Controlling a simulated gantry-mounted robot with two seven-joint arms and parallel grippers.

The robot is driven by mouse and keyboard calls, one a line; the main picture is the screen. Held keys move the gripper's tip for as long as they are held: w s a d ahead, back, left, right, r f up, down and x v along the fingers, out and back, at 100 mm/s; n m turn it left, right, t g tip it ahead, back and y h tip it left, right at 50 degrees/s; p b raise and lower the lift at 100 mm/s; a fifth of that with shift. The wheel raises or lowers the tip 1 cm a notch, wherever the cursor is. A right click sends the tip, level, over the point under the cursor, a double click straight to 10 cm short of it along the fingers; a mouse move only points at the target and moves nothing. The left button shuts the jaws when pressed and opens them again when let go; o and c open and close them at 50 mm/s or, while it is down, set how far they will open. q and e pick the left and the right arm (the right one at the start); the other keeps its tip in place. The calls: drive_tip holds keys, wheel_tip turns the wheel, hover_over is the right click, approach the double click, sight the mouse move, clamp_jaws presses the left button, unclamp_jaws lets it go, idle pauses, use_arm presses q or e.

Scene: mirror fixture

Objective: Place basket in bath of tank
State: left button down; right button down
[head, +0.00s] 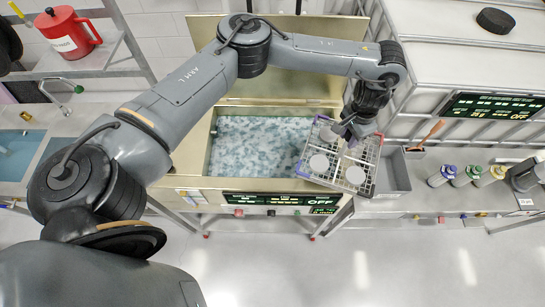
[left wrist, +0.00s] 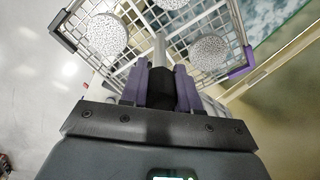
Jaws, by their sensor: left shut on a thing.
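The wire basket (head: 341,184) has purple corners and carries several pale round pieces. My left gripper (head: 352,130) is shut on the basket's upright handle and holds it at the right end of the tank (head: 190,182). The tank's lid is up, and its bath (head: 258,148) holds bluish, foamy liquid. The basket's left part overlaps the bath in the head view and its right part extends past the tank's right rim; its height above is hard to tell. The right gripper is not seen.
A grey bin (head: 397,178) stands just right of the tank. Several bottles (head: 460,177) stand further right on the bench. A white cabinet with a display (head: 490,106) rises behind them. A blue basin (head: 18,150) is at far left, and a red canister (head: 68,32) sits on a shelf.

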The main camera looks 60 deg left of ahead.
use_arm(q)
drive_tip(key=s+a+n+p, duration=0.2)
drive_tip(key=s+a+p, duration=0.4)
drive_tip(key=a, duration=0.5)
drive_tip(key=s+a+n+p, duration=0.2)
drive_tip(key=s+a+p, duration=0.2)
drive_tip(key=s+a, duration=0.55)
wheel_tip(320, 180, down, 23)
drive_tip(key=w+b, duration=0.1)
drive_tip(key=b, duration=1.4)
drive_tip(key=shift+a+b, duration=0.25)
drive_tip(key=shift+b, duration=0.15)
drive_tip(key=shift+f, duration=0.15)
drive_tip(key=c, duration=0.8)
unclamp_jaws()
drive_tip(key=shift+f, duration=0.15)
